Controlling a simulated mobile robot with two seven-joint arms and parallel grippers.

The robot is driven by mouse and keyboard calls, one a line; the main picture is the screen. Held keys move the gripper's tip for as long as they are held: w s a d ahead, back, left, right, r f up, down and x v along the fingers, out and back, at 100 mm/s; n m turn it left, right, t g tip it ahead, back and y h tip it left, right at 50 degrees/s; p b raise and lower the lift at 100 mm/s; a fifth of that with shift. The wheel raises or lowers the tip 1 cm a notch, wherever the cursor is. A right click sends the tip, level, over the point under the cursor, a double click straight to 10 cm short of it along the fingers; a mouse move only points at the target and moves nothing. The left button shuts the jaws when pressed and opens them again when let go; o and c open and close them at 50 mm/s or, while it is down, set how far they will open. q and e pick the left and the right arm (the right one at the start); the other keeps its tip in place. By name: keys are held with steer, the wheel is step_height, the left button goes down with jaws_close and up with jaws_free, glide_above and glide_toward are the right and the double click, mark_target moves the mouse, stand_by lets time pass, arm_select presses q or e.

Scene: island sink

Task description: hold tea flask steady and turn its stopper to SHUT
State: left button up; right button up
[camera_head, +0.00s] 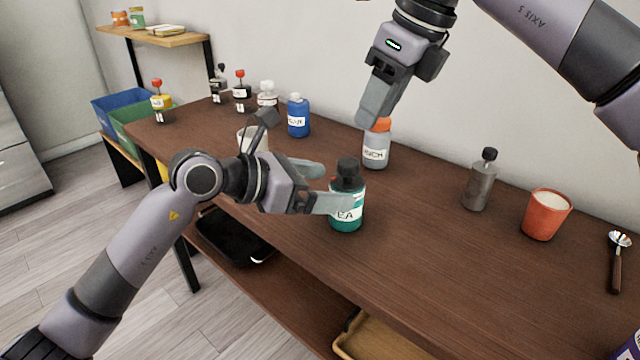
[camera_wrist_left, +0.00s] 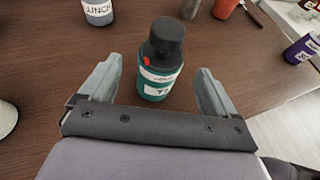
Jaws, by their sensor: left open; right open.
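The tea flask (camera_head: 347,222) is a teal bottle with a white label and a black stopper (camera_head: 348,168), standing upright on the brown table. It also shows in the left wrist view (camera_wrist_left: 154,92), with a small red mark by the stopper's base. My left gripper (camera_head: 338,186) is open, its fingers pointing at the flask from the left. In the wrist view the flask stands ahead of and between the open fingers, with no clear contact. My right gripper (camera_head: 368,115) is open and empty, above and behind the flask, its tip in front of the orange-capped bottle.
The orange-capped bottle (camera_head: 376,152) stands behind the flask and a blue bottle (camera_head: 298,118) further left. A grey bottle (camera_head: 479,182), an orange cup (camera_head: 546,215) and a scoop (camera_head: 617,262) are to the right. The table in front of the grey bottle is clear.

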mark_target(355, 188)
arm_select(q)
steer(key=shift+x, duration=3.5)
steer(key=c, duration=1.1)
steer(key=shift+c, duration=0.2)
